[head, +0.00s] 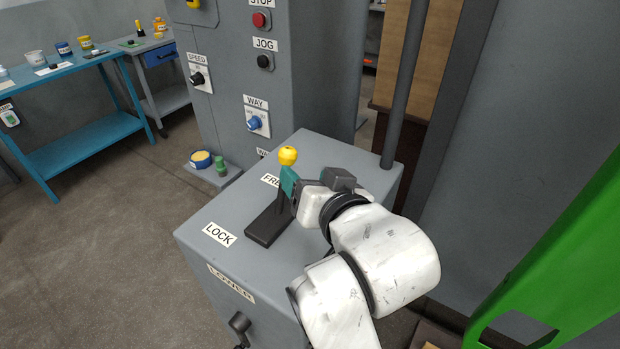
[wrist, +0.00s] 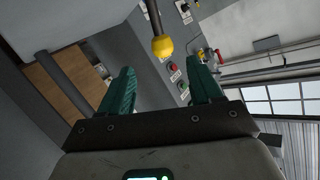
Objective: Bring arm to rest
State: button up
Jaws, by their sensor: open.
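My gripper (head: 288,184) is at the end of my white arm, over the grey machine cabinet in the head view. Its green fingers (wrist: 160,90) stand apart in the wrist view with nothing between their tips. A lever with a yellow ball knob (head: 288,155) rises from a dark base (head: 268,222) on the cabinet top, between the FREE and LOCK labels. The knob (wrist: 162,46) shows beyond the fingers in the wrist view, between them in the picture. My gripper is close beside the lever in the head view; I cannot tell whether they touch.
The grey cabinet (head: 212,250) carries a LOCK label (head: 219,234). A panel behind has a red STOP button (head: 260,19), a JOG button and a blue WAY knob (head: 254,122). A grey post (head: 405,80) and a green panel (head: 560,240) stand right. Floor is open at left.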

jog(key=s+d+f+g+h, duration=0.25)
jog(key=s+d+f, duration=0.35)
jog(key=d+f, duration=0.35)
jog(key=s+d+f+g+h, duration=0.2)
jog(key=s+d+f+g, duration=0.2)
jog(key=s+d+f, duration=0.45)
jog(key=s+d+f+g, duration=0.3)
jog(key=s+f, duration=0.4)
jog(key=s, duration=0.2)
jog(key=s+d+f+g, duration=0.2)
jog(key=s+f+g, duration=0.1)
jog(key=s+f, duration=0.3)
jog(key=s, duration=0.2)
jog(key=shift+s+d+f, duration=0.35)
jog(key=shift+d, duration=0.05)
